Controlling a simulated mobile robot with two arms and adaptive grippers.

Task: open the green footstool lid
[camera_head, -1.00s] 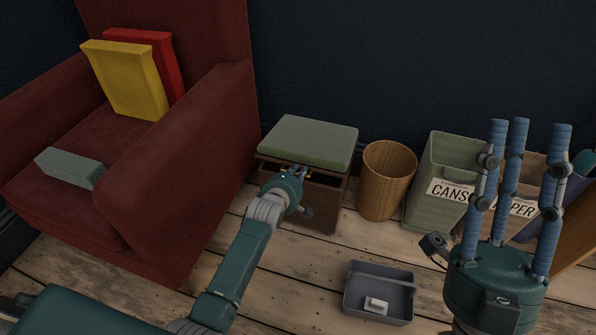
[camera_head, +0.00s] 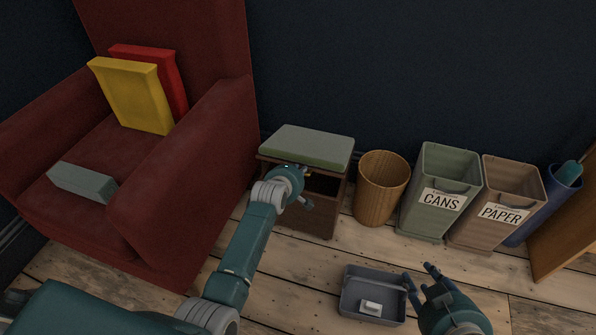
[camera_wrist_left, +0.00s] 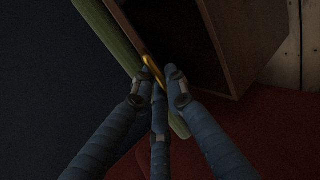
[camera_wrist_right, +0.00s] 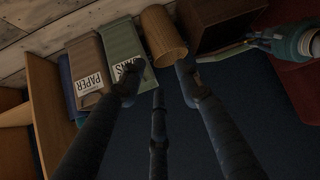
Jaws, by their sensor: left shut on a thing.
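The footstool (camera_head: 302,219) is a brown wooden box beside the armchair. Its green padded lid (camera_head: 308,143) is tilted up at the front, with a dark gap under it. My left gripper (camera_head: 301,179) is at the front edge of the lid. In the left wrist view its fingers (camera_wrist_left: 158,80) are shut on a gold handle (camera_wrist_left: 152,66) next to the green lid (camera_wrist_left: 105,28), and the dark inside of the box shows beyond. The handle is hidden in the head view. My right gripper (camera_head: 424,280) is empty, fingers spread open, above the floor at lower right.
A red armchair (camera_head: 190,205) stands close on the left. A wicker basket (camera_head: 381,190), a green cans bin (camera_head: 435,215) and a brown paper bin (camera_head: 492,232) stand to the right. A grey tray (camera_head: 352,308) lies on the floor in front.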

